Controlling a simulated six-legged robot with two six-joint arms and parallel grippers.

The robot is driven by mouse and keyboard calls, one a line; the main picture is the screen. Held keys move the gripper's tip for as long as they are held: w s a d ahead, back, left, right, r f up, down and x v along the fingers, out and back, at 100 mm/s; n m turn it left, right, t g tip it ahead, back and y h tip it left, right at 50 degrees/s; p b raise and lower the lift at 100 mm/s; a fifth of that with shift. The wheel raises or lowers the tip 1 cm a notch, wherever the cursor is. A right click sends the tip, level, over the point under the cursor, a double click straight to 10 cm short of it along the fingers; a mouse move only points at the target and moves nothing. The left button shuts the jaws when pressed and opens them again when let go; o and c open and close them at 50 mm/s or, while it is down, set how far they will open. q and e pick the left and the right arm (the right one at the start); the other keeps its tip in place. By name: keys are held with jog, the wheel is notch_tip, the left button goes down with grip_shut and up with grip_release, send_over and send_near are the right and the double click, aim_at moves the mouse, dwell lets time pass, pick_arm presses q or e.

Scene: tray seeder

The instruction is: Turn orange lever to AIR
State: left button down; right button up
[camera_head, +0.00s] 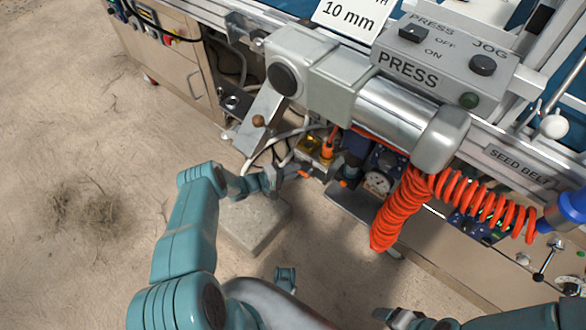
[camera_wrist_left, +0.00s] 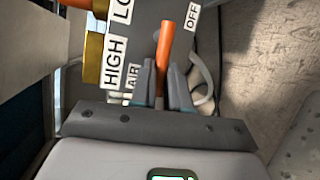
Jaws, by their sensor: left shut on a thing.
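The orange lever (camera_wrist_left: 166,42) stands between the two fingers of my left gripper (camera_wrist_left: 166,88), which is shut on it in the left wrist view. An AIR label (camera_wrist_left: 132,76) lies just left of the fingers, and an OFF label (camera_wrist_left: 192,17) lies to the upper right. In the head view my left gripper (camera_head: 274,181) reaches in under the press, by the yellow and orange fittings. The lever is hard to make out there.
HIGH (camera_wrist_left: 115,62) and LO labels sit beside brass-coloured fittings (camera_wrist_left: 93,58). In the head view, the press control box (camera_head: 440,62) and a metal cylinder overhang the area. A coiled red hose (camera_head: 400,207) hangs to the right. Open floor lies left.

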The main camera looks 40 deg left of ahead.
pick_arm(q)
jog(key=shift+r+m, duration=0.15)
jog(key=shift+m, duration=0.25)
jog(key=c, duration=1.1)
grip_release()
pick_arm(e)
jog(key=shift+s+a+r, duration=0.1)
jog(key=shift+r, duration=0.4)
pick_arm(q)
jog(key=p+v, duration=0.4)
jog(key=v, duration=1.2)
jog(key=shift+s+r, duration=0.15)
jog(key=shift+r, duration=0.2)
pick_arm(e)
notch_tip(320, 180, up, 4)
jog(key=shift+s+a+r, duration=0.1)
